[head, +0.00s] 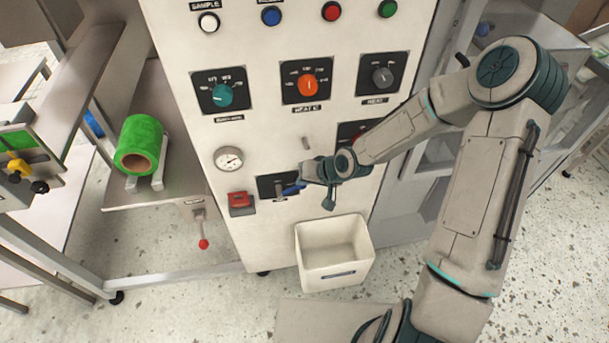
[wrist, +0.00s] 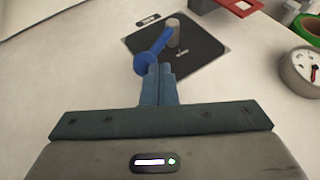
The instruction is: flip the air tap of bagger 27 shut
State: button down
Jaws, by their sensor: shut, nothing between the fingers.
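The air tap is a blue lever (head: 292,190) on a grey stem, mounted on a black plate (head: 264,186) low on the white cabinet front. In the wrist view the blue lever (wrist: 152,54) slants from the grey stem (wrist: 174,33) down to a round blue end, over the black plate (wrist: 200,60). My gripper (head: 305,183) is at the lever's right in the head view. In the wrist view my closed fingers (wrist: 160,68) are right at the lever's round end; I cannot tell whether they touch. Nothing is between them. The bagger number is not readable.
A red box (head: 240,203) and a round gauge (head: 228,159) sit left of the plate. Dials (head: 307,85) and buttons are above. A white bin (head: 333,252) stands below. A red-tipped lever (head: 203,236) hangs under the table with the green roll (head: 139,142).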

jog(key=shift+w+d+f+b, duration=0.15)
jog(key=shift+d+f+b, duration=0.35)
jog(key=shift+f, duration=0.3)
jog(key=shift+w+d+f+b, duration=0.1)
jog(key=shift+d+f+b, duration=0.45)
jog(key=shift+f, duration=0.2)
jog(key=shift+w+d+f+b, duration=0.15)
jog(key=shift+d+f+b, duration=0.35)
jog(key=shift+f, duration=0.3)
jog(key=s+d+r+p, duration=0.2)
jog(key=d+r+p, duration=0.1)
jog(key=d+r, duration=0.4)
jog(key=shift+s+d+r, duration=0.25)
jog(key=shift+s+d, duration=0.1)
jog(key=shift+d, duration=1.15)
